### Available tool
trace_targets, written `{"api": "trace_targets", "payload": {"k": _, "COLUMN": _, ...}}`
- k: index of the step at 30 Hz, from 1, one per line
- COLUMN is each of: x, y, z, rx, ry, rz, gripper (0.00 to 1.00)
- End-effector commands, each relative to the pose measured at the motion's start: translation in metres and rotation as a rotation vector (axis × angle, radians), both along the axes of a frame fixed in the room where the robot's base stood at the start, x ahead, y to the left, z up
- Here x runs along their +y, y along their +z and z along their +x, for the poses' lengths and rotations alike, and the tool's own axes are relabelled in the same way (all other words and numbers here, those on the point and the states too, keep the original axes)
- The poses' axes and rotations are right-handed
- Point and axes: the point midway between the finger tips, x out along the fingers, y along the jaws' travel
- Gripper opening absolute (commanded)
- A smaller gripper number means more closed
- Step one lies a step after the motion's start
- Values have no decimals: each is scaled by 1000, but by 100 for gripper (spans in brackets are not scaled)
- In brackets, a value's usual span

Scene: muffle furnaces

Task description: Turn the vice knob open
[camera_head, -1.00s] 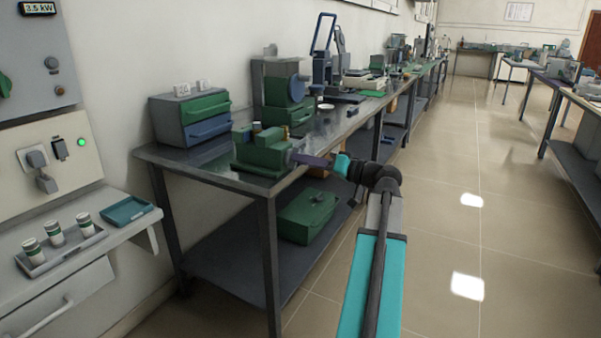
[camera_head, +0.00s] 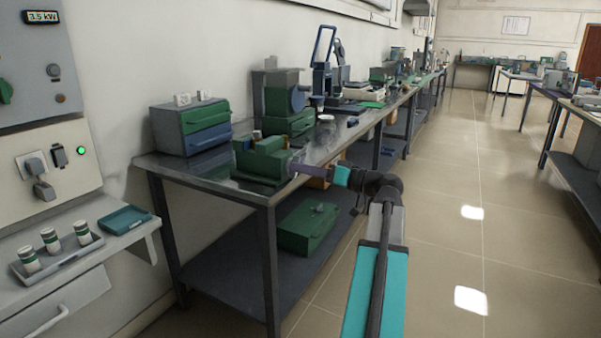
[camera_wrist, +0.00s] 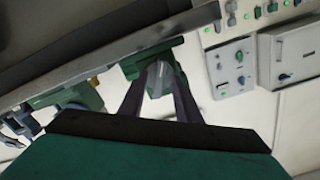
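The green vice (camera_head: 262,158) stands at the near front corner of the dark bench top. My gripper (camera_head: 300,168) reaches it from the right, its purple-grey fingers at the vice's right end. In the wrist view, the two fingers of my gripper (camera_wrist: 162,72) stand apart on either side of a light grey part (camera_wrist: 158,82) in front of the green vice body (camera_wrist: 135,65). This part looks like the vice's knob or handle. I cannot tell whether the fingers touch it. The knob is too small and covered to make out in the head view.
A green and blue drawer box (camera_head: 190,125) and a green machine (camera_head: 280,100) stand behind the vice. A green case (camera_head: 308,228) lies on the lower shelf. A side shelf at left holds a tray of cups (camera_head: 58,258). The floor (camera_head: 440,270) at right is clear.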

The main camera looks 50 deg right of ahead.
Motion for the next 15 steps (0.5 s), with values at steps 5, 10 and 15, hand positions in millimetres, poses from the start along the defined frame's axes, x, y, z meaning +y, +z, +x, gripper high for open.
{"api": "trace_targets", "payload": {"k": 5, "x": -1, "y": 1, "z": 0, "rx": -2, "ry": -1, "rz": 2, "gripper": 30}}
{"api": "trace_targets", "payload": {"k": 10, "x": -2, "y": 2, "z": -3, "rx": -3, "ry": -2, "rz": 2, "gripper": 30}}
{"api": "trace_targets", "payload": {"k": 15, "x": -5, "y": 3, "z": -14, "rx": -4, "ry": -3, "rz": 2, "gripper": 30}}
